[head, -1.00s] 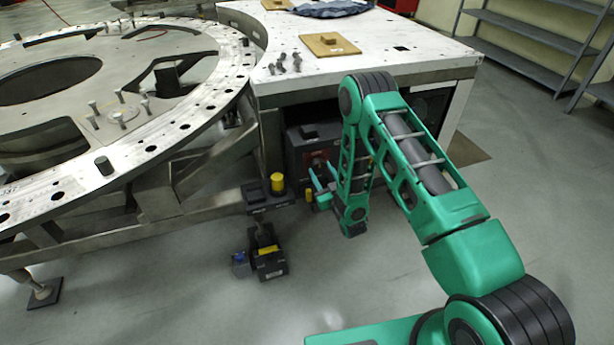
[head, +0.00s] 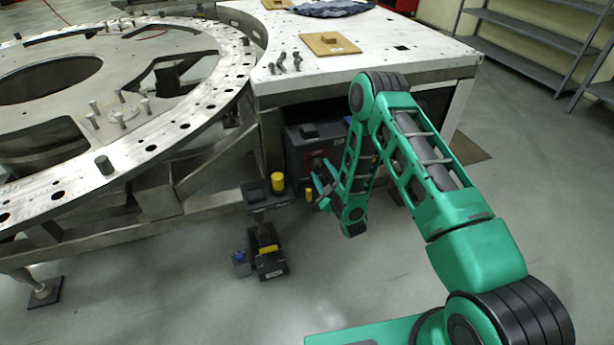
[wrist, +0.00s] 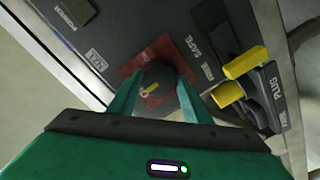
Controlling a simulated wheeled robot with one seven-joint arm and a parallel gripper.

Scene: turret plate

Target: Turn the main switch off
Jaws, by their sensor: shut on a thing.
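The main switch is a dark round knob (wrist: 158,76) with a yellow mark, on a red square plate (wrist: 128,66) in the wrist view. The plate is on the front of a dark grey cabinet (wrist: 125,25), with a label reading like "MAIN" beside it. My gripper (wrist: 157,82) has one finger on each side of the knob and is shut on it. In the head view my gripper (head: 320,186) is at the cabinet (head: 301,150) under the bench. There the knob is too small and covered to make out its setting.
Yellow fuse parts (wrist: 245,62) sit close right of the switch in the wrist view. A stand with a yellow cap (head: 278,182) is left of my gripper in the head view. The white bench (head: 400,62) overhangs the cabinet, and the ring plate (head: 165,150) is to the left.

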